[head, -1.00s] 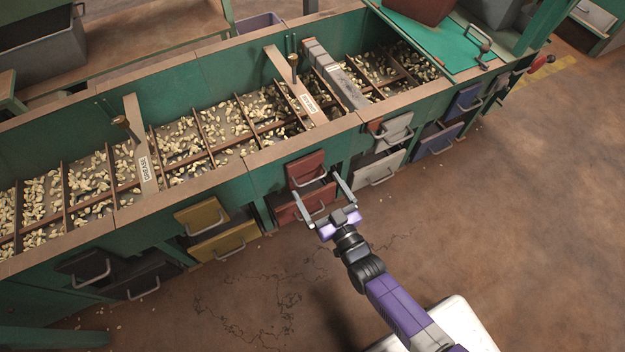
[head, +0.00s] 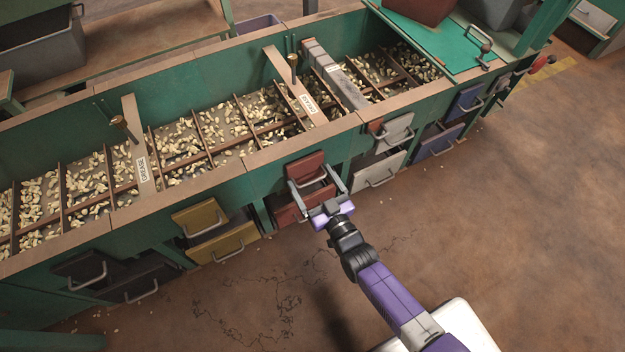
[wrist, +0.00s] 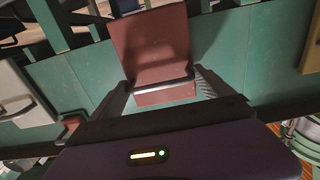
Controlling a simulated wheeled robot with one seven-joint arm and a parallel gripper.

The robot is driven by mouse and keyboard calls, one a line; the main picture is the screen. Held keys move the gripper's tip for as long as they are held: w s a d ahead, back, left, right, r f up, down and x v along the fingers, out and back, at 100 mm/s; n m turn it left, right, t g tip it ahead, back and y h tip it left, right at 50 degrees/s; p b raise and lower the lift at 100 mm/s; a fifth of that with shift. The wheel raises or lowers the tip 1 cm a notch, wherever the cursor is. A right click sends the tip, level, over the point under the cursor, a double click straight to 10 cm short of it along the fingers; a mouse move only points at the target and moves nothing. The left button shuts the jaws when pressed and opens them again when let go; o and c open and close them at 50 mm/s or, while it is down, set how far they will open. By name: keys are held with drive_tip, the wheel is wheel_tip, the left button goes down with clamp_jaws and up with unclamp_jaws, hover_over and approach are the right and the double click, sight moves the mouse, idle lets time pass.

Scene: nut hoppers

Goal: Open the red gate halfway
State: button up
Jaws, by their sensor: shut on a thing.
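The red gate (head: 305,164) is a red plate with a grey bar handle on the front of the green hopper row. It also shows in the wrist view (wrist: 150,40), with its handle (wrist: 160,84) running across between my two fingers. My gripper (head: 309,175) is at the gate's handle, with one finger at each end of the bar, and is shut on it. In the wrist view my gripper (wrist: 163,79) hides part of the handle's ends. The red drawer (head: 288,214) below the gate is partly hidden by my gripper.
Left of the red gate are a yellow gate (head: 200,216) and a dark gate (head: 85,268). To the right are a white gate (head: 397,128) and a blue gate (head: 467,100). Nuts fill the bins above. The brown floor (head: 500,210) in front is clear.

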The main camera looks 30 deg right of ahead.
drive_tip(key=s+p, duration=0.1)
drive_tip(key=s, duration=0.5)
drive_tip(key=shift+p, duration=0.3)
drive_tip(key=shift+c, duration=0.3)
drive_tip(key=o, duration=1.8)
drive_tip(key=s+p, duration=0.1)
drive_tip(key=s, duration=0.6)
drive_tip(key=shift+s+p, duration=0.4)
